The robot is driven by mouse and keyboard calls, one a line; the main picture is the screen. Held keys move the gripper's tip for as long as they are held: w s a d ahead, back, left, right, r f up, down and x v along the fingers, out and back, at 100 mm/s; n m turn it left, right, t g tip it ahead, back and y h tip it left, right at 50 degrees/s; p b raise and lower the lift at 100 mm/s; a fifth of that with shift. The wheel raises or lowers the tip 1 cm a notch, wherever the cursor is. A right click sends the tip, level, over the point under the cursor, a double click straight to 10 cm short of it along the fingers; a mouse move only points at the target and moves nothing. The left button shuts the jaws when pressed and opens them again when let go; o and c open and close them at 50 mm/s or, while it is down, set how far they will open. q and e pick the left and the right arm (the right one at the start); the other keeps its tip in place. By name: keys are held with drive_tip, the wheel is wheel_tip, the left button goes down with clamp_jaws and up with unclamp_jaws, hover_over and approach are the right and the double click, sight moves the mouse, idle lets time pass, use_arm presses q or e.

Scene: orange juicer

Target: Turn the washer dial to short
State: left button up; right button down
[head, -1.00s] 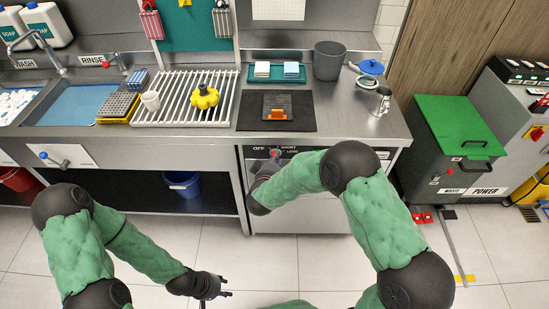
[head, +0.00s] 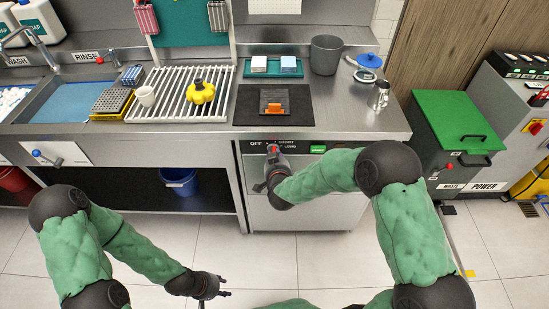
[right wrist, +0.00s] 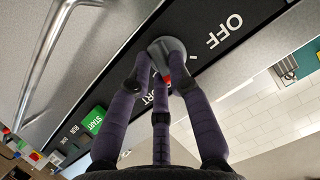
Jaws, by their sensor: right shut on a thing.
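The washer's dark control strip (head: 300,146) is under the counter, with OFF, SHORT and LONG lettering. The grey round dial (right wrist: 167,47) shows in the right wrist view, with a red mark (right wrist: 167,79) on its side toward the SHORT label, which the fingers partly cover. My right gripper (head: 272,158) is at the strip in the head view; in the right wrist view its purple fingers (right wrist: 158,78) are closed around the dial. My left gripper (head: 226,286) hangs empty over the floor, its fingertips apart.
A green START button (right wrist: 94,120) sits beside the dial's labels. The washer's pull handle (right wrist: 52,55) shows at the left of the wrist view. A black mat (head: 250,113) lies on the counter above. The floor in front of the washer is clear.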

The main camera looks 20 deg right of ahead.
idle(0.3)
drive_tip(key=c, duration=1.1)
unclamp_jaws()
drive_tip(key=shift+c, duration=0.2)
drive_tip(key=v, duration=1.2)
drive_tip(key=shift+f, duration=0.1)
